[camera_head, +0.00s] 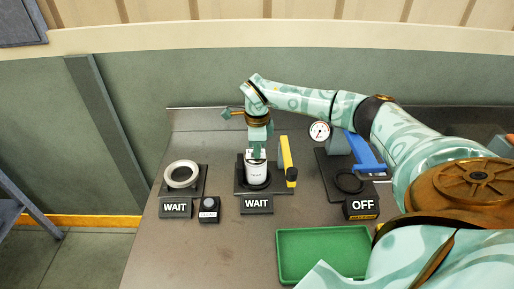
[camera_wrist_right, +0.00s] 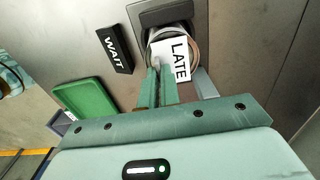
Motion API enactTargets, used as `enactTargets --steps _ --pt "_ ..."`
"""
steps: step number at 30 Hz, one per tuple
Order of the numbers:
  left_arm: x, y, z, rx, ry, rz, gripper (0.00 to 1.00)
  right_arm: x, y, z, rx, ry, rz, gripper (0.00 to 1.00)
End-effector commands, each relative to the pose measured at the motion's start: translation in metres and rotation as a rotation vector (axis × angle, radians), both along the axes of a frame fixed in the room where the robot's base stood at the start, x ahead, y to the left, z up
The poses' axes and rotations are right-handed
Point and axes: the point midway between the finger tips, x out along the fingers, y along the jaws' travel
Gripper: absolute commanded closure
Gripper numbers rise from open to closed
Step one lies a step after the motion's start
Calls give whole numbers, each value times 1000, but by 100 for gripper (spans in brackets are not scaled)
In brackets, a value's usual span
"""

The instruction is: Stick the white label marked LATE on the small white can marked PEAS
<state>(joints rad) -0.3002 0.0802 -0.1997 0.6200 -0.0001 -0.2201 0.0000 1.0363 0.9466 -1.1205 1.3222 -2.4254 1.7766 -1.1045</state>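A small white can (camera_head: 257,173) stands upright in a dark holder on the worktop, with small print on its front that is too small to read. In the right wrist view, a white label marked LATE (camera_wrist_right: 179,58) lies across the round opening of the holder, at the fingertips. My right gripper (camera_head: 257,153) points down at the top of the can. In the right wrist view its fingers (camera_wrist_right: 158,84) are close together on the label's edge. Whether the label touches the can I cannot tell. My left gripper is out of view.
A yellow lever (camera_head: 287,161) stands right beside the holder, with a WAIT sign (camera_head: 257,204) in front. Left is a white ring (camera_head: 182,174) on another stand with a button box (camera_head: 209,210). A green tray (camera_head: 323,254) lies in front. A blue-handled press (camera_head: 365,152) stands right, by an OFF sign (camera_head: 361,207).

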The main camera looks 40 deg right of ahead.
Motion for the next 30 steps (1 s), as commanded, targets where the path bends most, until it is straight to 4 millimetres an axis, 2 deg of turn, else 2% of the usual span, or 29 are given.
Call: enactTargets --steps 29,30 --pt "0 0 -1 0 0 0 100 0 0 -4 0 0 0 100" --pt "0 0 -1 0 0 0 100 0 0 -4 0 0 0 93"
